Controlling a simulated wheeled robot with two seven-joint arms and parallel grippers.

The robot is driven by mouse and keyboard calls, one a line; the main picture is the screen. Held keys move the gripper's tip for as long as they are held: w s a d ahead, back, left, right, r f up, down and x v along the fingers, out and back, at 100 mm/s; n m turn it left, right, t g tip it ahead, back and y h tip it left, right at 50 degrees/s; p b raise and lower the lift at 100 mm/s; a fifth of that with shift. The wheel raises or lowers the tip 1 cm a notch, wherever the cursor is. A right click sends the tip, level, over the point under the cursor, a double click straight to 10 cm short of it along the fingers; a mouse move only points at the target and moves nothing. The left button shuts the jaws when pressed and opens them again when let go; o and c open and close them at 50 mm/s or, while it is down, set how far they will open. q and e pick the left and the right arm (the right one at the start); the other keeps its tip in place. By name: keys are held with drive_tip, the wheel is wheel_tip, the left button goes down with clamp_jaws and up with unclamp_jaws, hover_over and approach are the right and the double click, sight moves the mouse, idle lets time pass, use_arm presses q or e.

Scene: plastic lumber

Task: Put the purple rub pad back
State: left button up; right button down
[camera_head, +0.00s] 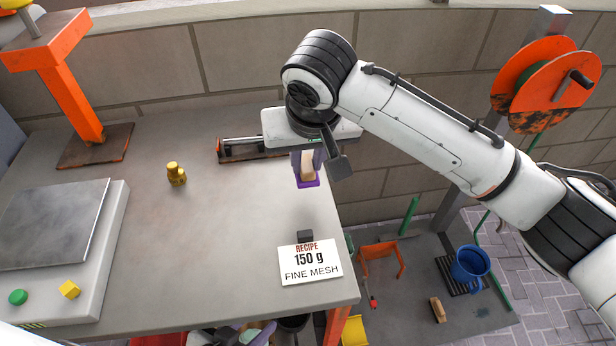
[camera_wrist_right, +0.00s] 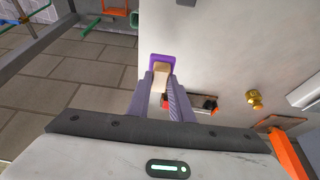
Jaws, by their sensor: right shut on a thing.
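The purple rub pad (camera_head: 308,183) has a purple base and a tan grip block on top. It is near the right edge of the grey table (camera_head: 215,250). My right gripper (camera_head: 308,165) reaches down from above and is shut on its tan block. In the right wrist view the pad's purple rim (camera_wrist_right: 167,60) shows beyond the fingertips of my right gripper (camera_wrist_right: 162,80). Whether the pad touches the tabletop, I cannot tell. My left gripper is not in view.
A recipe card (camera_head: 310,262) stands at the front right edge. A black and orange rail tool (camera_head: 245,150) lies behind the gripper. A brass weight (camera_head: 176,173), a scale (camera_head: 55,225) and an orange stand (camera_head: 70,90) are to the left. A lower bench holds a blue mug (camera_head: 470,265) and a brush (camera_head: 438,310). The table middle is clear.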

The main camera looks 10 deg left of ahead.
sight(307, 179)
drive_tip(key=shift+f, duration=2.35)
drive_tip(key=shift+f, duration=0.15)
drive_tip(key=c, duration=1.6)
unclamp_jaws()
drive_tip(key=v, duration=1.2)
